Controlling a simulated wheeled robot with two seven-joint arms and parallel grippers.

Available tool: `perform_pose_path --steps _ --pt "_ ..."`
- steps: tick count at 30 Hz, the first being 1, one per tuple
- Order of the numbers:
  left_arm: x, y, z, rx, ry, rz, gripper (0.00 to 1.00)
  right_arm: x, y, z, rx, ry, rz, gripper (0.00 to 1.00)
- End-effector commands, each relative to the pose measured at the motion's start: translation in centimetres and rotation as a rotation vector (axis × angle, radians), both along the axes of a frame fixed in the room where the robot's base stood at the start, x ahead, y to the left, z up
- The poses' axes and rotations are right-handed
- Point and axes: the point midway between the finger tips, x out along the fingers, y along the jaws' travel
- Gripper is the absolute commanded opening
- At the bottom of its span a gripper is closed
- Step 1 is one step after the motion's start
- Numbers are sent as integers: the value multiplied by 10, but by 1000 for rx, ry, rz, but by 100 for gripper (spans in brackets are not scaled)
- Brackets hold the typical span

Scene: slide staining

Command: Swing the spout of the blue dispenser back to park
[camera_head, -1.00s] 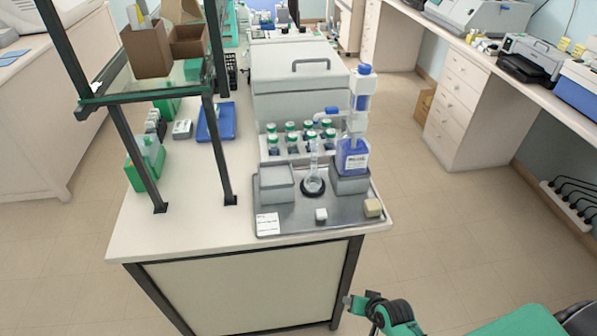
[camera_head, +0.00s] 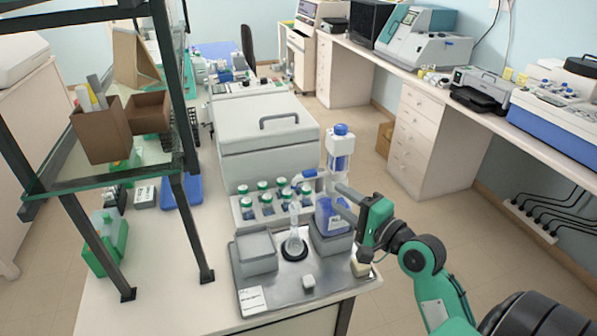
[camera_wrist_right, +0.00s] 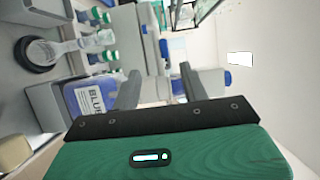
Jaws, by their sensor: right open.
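The blue dispenser is a bottle of blue liquid (camera_head: 328,222) on a grey block, with a white pump column and blue cap (camera_head: 341,129). Its blue spout (camera_head: 312,174) points left, toward the vials and the flask side. In the right wrist view the labelled bottle (camera_wrist_right: 90,97), blue spout (camera_wrist_right: 164,49) and cap (camera_wrist_right: 228,77) show sideways. My right gripper (camera_head: 342,199) is open beside the dispenser's right side, its fingers reaching toward the column. In the wrist view the pump column lies beyond the gap between the fingers (camera_wrist_right: 172,80); contact cannot be told. My left gripper is out of view.
A glass flask (camera_head: 296,238) stands in a black ring on the grey tray (camera_head: 283,298). Several green-capped vials sit in a rack (camera_head: 242,221) behind. A dark-framed shelf (camera_head: 180,215) rises at left.

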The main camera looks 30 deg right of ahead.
Motion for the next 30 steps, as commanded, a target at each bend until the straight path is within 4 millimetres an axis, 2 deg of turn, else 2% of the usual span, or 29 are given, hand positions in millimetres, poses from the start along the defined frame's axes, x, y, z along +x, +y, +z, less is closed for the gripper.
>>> perform_pose_path --steps 5,21,25,30 --pt "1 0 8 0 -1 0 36 16 2 3 8 -4 0 44" --pt "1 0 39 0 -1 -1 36 113 18 3 2 -1 0 44" --pt "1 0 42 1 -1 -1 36 127 20 1 1 0 1 44" --pt "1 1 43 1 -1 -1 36 135 22 0 0 0 1 44"
